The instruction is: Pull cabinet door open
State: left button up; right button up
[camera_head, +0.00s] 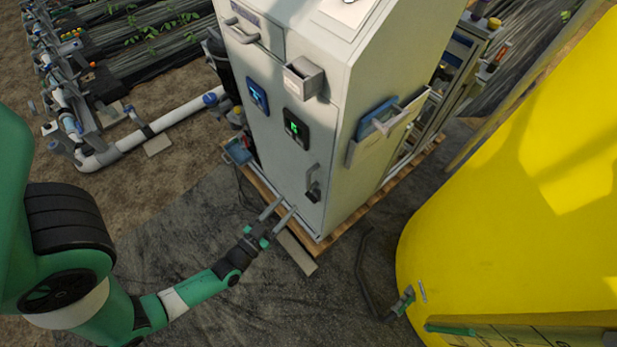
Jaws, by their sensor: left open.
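The cabinet (344,65) is a tall pale grey box on a wooden pallet. Its front door (270,140) looks closed and carries a blue-lit panel and a green-lit panel. A dark grey handle (313,184) sits low on the door's right side. My left gripper (281,206) is open and empty, its two grey fingers pointing up and right near the door's lower edge, left of and below the handle; I cannot tell whether they touch the door. Small green and grey parts (404,301) show against the yellow body at right; they may belong to my right gripper, mostly hidden.
A large yellow rounded body (510,205) fills the right side. A dark curved bar or hose (363,275) lies between it and the pallet (334,239). White pipes (150,132) run at the left. Dark ground covering in front of the cabinet is mostly clear.

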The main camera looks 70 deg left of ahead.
aim_at(307, 182)
pick_arm(q)
jog(key=b+x, duration=0.2)
jog(key=x, duration=0.9)
jog(key=shift+w+a+r, duration=0.15)
jog(key=shift+w+a, duration=0.05)
jog(key=shift+w, duration=0.05)
grip_shut()
dwell(0.8)
